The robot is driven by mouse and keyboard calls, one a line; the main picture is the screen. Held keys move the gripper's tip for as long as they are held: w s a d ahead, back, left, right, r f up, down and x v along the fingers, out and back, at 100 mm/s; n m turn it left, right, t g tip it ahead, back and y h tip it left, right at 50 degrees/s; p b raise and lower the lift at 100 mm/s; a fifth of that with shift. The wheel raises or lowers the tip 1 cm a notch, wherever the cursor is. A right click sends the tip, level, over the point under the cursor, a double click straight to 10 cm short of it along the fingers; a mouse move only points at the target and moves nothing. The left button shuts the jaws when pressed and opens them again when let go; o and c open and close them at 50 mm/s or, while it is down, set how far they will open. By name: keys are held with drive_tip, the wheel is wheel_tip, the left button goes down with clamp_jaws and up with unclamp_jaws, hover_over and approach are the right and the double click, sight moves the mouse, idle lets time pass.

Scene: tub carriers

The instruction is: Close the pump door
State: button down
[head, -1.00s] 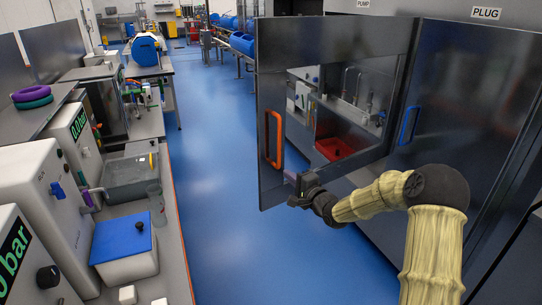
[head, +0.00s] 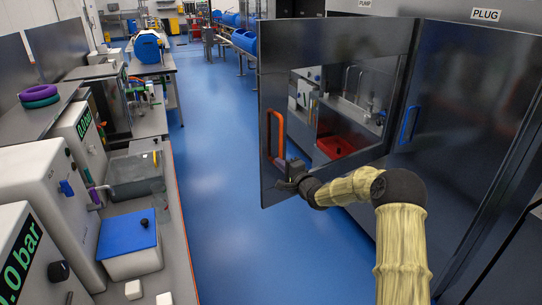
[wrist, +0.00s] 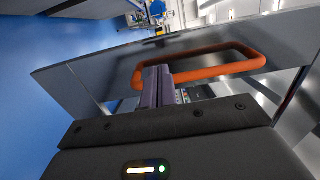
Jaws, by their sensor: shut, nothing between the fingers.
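The pump door (head: 340,35) is a dark panel with a window-like opening. It stands swung out from the dark cabinet front at right, under the PUMP label. Its orange handle (head: 276,135) is near the free left edge; the handle also shows in the wrist view (wrist: 225,68). My gripper (head: 291,170) is at the door's face, by the lower part of the handle. In the wrist view its fingers (wrist: 158,75) are shut and overlap the orange bar. Whether they touch the handle or panel I cannot tell.
The PLUG cabinet door (head: 460,130) with a blue handle is shut at right. Behind the pump door are sinks and a red tub (head: 336,147). A bench (head: 180,262) with pressure units and a blue-lidded box runs along the left. The blue aisle floor between is clear.

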sight(268, 153)
drive_tip(key=shift+p+x, duration=0.75)
drive_tip(key=shift+x, duration=2)
